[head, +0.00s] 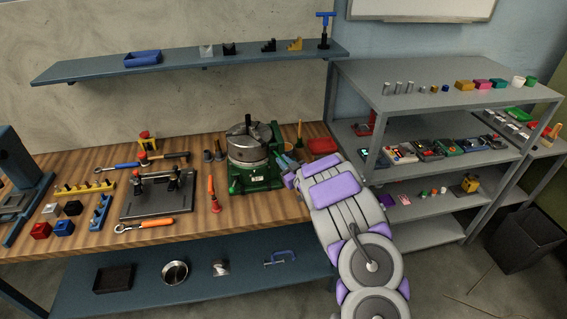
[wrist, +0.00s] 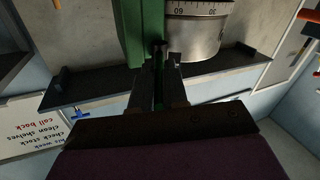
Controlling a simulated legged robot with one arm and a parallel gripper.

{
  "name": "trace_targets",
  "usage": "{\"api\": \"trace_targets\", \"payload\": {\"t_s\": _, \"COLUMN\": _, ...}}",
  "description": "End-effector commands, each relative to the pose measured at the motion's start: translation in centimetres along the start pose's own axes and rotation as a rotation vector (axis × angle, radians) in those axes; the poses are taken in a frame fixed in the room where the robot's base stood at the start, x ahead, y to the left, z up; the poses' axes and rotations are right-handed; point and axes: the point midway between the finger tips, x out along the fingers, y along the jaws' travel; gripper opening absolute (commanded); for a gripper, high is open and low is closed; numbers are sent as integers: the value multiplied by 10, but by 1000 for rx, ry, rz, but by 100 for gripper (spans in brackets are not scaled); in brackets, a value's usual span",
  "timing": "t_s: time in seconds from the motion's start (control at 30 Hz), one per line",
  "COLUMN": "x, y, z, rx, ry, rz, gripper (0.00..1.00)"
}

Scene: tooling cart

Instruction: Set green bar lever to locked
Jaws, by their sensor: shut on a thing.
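A green-based rotary fixture (head: 262,178) with a grey chuck (head: 248,143) stands on the wooden bench. In the wrist view its green body (wrist: 133,30) and graduated grey dial (wrist: 197,38) show close up, upside down. My gripper (head: 286,166) is at the fixture's right side. In the wrist view my gripper (wrist: 157,78) is shut on a narrow dark green bar, the green bar lever (wrist: 158,92), which runs between its fingers. In the head view the lever is hidden by my gripper and arm. I cannot tell the lever's exact setting.
A red tray (head: 323,146) and an orange-topped tool (head: 299,134) are near my gripper. A grey shelf rack (head: 440,90) with parts stands at right. A blue wall shelf (head: 200,62) is above the bench.

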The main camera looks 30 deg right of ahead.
Motion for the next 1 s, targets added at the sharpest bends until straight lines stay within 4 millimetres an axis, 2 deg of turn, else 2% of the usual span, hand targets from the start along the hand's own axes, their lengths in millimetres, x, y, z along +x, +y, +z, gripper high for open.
{"api": "trace_targets", "payload": {"t_s": 0.07, "x": 1, "y": 0, "z": -3, "rx": -2, "ry": 8, "rz": 0, "gripper": 0}}
{"api": "trace_targets", "payload": {"t_s": 0.1, "x": 1, "y": 0, "z": -4, "rx": -2, "ry": 8, "rz": 0, "gripper": 17}}
{"api": "trace_targets", "payload": {"t_s": 0.33, "x": 0, "y": 0, "z": -3, "rx": -1, "ry": 5, "rz": 1, "gripper": 38}}
{"api": "trace_targets", "payload": {"t_s": 0.67, "x": -5, "y": -1, "z": -2, "rx": -2, "ry": 3, "rz": 1, "gripper": 38}}
{"api": "trace_targets", "payload": {"t_s": 0.83, "x": -24, "y": 0, "z": -2, "rx": -1, "ry": 2, "rz": 2, "gripper": 38}}
{"api": "trace_targets", "payload": {"t_s": 1.0, "x": -55, "y": 2, "z": -1, "rx": 0, "ry": 1, "rz": 3, "gripper": 38}}
